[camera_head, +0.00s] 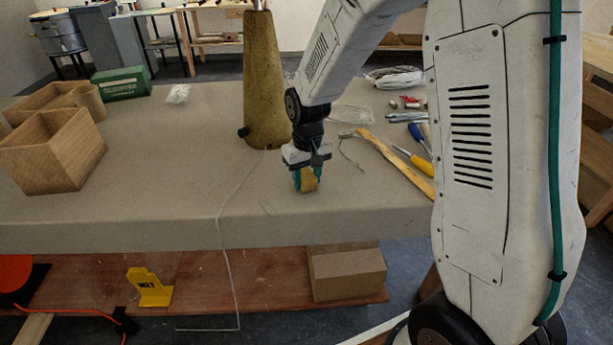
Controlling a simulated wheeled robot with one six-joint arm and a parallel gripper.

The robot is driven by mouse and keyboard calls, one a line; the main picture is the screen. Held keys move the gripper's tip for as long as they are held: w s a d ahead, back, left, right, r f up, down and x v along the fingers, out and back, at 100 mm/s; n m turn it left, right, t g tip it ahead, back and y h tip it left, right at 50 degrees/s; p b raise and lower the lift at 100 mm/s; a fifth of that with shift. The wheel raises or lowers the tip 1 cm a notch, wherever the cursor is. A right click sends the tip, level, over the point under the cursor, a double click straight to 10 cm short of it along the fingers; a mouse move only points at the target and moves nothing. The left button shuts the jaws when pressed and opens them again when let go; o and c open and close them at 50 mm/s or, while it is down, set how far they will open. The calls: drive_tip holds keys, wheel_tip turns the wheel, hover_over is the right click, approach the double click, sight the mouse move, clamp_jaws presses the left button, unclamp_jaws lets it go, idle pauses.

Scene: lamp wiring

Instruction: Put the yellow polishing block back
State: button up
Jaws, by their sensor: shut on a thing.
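The yellow polishing block (309,182) is a small dull-yellow piece near the front edge of the table. My gripper (306,180) points down with its green fingers shut on the block. The fingers partly cover it. The block is at or just above the tabletop; I cannot tell if it touches. A wooden box (55,160) with an open top stands at the left of the table. Its inside is mostly hidden.
A tall conical lamp base (264,85) stands behind my gripper, with a thin cord (222,225) running over the table's front edge. Screwdrivers (415,160) and a wooden-handled brush (395,165) lie to the right. A green box (121,83) stands back left. The table's (150,190) left-middle is clear.

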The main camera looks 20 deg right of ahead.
drive_tip(key=shift+f, duration=0.25)
drive_tip(key=o, duration=1.1)
drive_tip(key=shift+o, duration=0.2)
wheel_tip(320, 180, up, 8)
drive_tip(key=shift+f, duration=0.1)
